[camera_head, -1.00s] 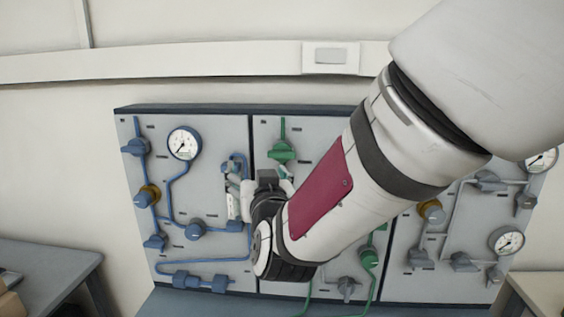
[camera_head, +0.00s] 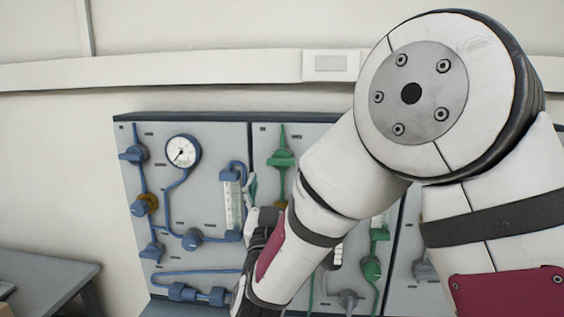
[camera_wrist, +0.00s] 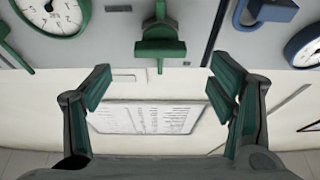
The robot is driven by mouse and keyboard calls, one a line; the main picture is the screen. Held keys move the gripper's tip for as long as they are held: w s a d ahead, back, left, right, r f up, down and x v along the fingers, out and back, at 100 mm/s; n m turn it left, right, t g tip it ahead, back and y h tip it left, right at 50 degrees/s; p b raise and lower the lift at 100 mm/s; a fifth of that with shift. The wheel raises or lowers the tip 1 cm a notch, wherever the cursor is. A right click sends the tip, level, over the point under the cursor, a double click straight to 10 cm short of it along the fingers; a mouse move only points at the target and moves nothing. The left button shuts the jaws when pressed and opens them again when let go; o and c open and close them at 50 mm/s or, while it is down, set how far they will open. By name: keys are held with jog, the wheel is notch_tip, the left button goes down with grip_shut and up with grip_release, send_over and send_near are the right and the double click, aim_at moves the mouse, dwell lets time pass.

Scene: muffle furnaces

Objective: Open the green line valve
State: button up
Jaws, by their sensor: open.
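The green line valve (camera_head: 281,159) is at the top of the middle panel, on a vertical green pipe. In the wrist view the green valve (camera_wrist: 160,47) is at the top centre, its wide bar lying crosswise to the pipe. My gripper (camera_wrist: 160,88) is open and empty, one finger to each side below the valve in that picture, not touching it as far as I can see. In the head view my gripper (camera_head: 251,190) is left of and below the valve; my arm hides part of it and the middle panel.
A blue line with a gauge (camera_head: 182,151) and several blue valves fills the left panel. A second green valve (camera_head: 372,268) is lower on the middle panel. A green-rimmed gauge (camera_wrist: 52,14) shows in the wrist view. A grey table (camera_head: 50,272) stands at left.

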aim_at(281, 165)
jog(key=x, duration=0.8)
jog(key=shift+w+p, duration=0.1)
jog(key=shift+p, duration=0.3)
jog(key=c, duration=1.2)
